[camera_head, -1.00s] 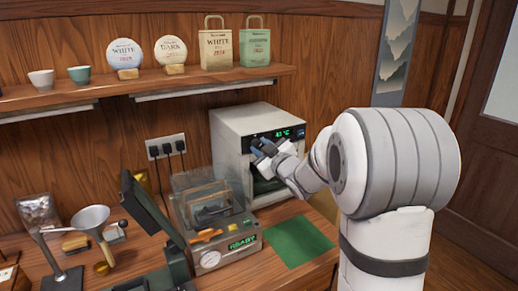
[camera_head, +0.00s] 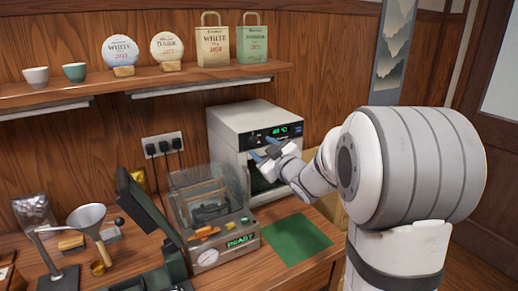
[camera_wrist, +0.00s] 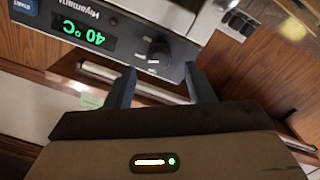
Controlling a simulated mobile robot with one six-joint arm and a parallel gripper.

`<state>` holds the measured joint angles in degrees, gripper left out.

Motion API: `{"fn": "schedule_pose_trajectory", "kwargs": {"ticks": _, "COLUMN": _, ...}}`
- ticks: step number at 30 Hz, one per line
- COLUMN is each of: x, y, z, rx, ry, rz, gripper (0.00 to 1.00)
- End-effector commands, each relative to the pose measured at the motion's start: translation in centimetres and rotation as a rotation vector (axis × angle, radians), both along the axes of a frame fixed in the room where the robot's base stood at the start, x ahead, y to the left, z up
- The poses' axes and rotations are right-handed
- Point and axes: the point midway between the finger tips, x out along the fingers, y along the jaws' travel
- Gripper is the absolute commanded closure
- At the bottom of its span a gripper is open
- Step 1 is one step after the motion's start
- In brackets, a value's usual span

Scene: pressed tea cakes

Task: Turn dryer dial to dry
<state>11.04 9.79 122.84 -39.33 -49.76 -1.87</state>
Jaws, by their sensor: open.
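The dryer (camera_head: 228,124) is a pale box on the counter with a dark control panel along its top front. Its green display reads 40 °C, upside down in the wrist view (camera_wrist: 83,36). The black dial (camera_wrist: 158,52) sits beside the display in the wrist view, and its pointer mark is too small to read. My gripper (camera_head: 264,158) is at the dryer's front, just below the panel. In the wrist view its two fingers (camera_wrist: 160,74) are spread, with the dial ahead between their tips and apparently untouched. The gripper is empty.
A sealing machine (camera_head: 215,235) with a READY display stands left of the dryer, with a green mat (camera_head: 297,240) beside it. A wall shelf (camera_head: 150,82) with cups, tea cakes and bags runs above. A funnel stand (camera_head: 88,225) is at the left.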

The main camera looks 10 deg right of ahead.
Motion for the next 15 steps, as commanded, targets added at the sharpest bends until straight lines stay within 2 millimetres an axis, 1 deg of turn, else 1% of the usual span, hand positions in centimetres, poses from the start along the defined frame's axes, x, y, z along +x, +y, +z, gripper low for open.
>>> {"fn": "schedule_pose_trajectory", "kwargs": {"ticks": 1, "x": -1.0, "y": -0.4, "z": -0.1, "rx": -0.001, "ry": -0.002, "rz": -0.003, "gripper": 0.52}}
{"fn": "schedule_pose_trajectory", "kwargs": {"ticks": 6, "x": -3.5, "y": -1.2, "z": -0.1, "rx": 0.000, "ry": -0.001, "rz": -0.002, "gripper": 0.52}}
{"fn": "schedule_pose_trajectory", "kwargs": {"ticks": 10, "x": -4.6, "y": -1.5, "z": -0.1, "rx": 0.000, "ry": 0.000, "rz": -0.001, "gripper": 0.52}}
{"fn": "schedule_pose_trajectory", "kwargs": {"ticks": 15, "x": -5.0, "y": -1.6, "z": -0.1, "rx": 0.000, "ry": 0.001, "rz": 0.000, "gripper": 0.52}}
